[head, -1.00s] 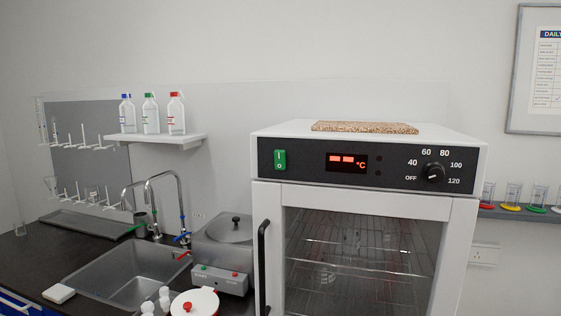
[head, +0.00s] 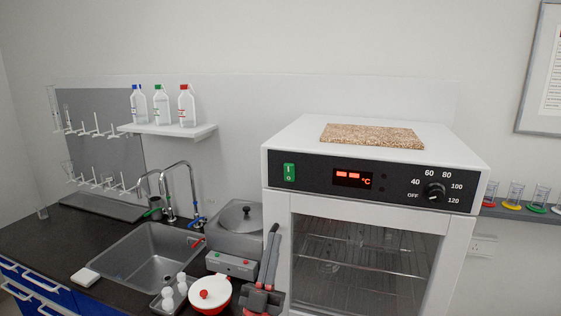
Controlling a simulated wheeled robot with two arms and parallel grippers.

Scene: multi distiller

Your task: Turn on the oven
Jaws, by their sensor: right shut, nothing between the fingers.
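The white oven (head: 455,262) stands at the right with its glass door (head: 365,265) closed. Its dark front panel carries a green rocker switch (head: 289,172) marked I and O, a display (head: 352,179) with red dashes and °C, and a black dial (head: 433,193) marked OFF and 40 to 120. The dial's exact setting is too small to tell. My right gripper (head: 274,240), grey with red parts, points up beside the black door handle (head: 267,255), below the switch and apart from it. It is shut and empty. My left gripper is out of view.
A cork-like board (head: 371,136) lies on the oven. Left of it are a metal bath (head: 236,238), a white pot with red knob (head: 210,294), a sink (head: 150,262) with taps, and a bottle shelf (head: 170,130). The air before the oven panel is clear.

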